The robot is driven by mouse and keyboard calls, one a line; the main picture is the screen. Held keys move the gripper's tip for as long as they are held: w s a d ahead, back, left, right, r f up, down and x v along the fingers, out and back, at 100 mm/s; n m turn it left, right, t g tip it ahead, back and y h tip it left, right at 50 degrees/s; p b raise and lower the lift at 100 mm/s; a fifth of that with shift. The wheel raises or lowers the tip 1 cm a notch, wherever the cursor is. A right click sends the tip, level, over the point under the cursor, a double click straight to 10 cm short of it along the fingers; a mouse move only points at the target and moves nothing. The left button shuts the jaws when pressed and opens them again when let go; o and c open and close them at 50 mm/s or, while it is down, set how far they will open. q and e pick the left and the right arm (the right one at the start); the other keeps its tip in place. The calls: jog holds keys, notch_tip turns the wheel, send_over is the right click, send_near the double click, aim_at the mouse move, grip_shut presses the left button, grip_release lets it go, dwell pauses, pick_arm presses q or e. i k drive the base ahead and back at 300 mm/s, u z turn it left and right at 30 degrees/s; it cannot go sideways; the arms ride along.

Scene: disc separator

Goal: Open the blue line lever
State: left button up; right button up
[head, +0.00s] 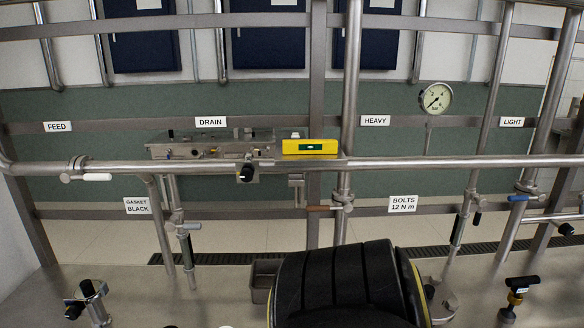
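A blue lever handle (518,198) sticks out to the left from a valve on the slanting pipe at the right, below the LIGHT label (511,122). It lies about level, across that pipe. A paler lever handle (190,226) sits on the thin pipe below the DRAIN label (211,121); its colour is hard to tell. Neither of my grippers can be made out in the head view, and nothing is seen touching the levers.
A large black ribbed body (345,285) with yellow edging fills the bottom middle. A white lever (97,177) and a brown-red lever (318,208) sit on other pipes. A yellow level (310,147) rests along the long horizontal pipe. A black T-handle (522,282) stands at lower right.

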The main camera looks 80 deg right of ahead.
aim_at(540, 197)
jog(key=z, duration=4.2)
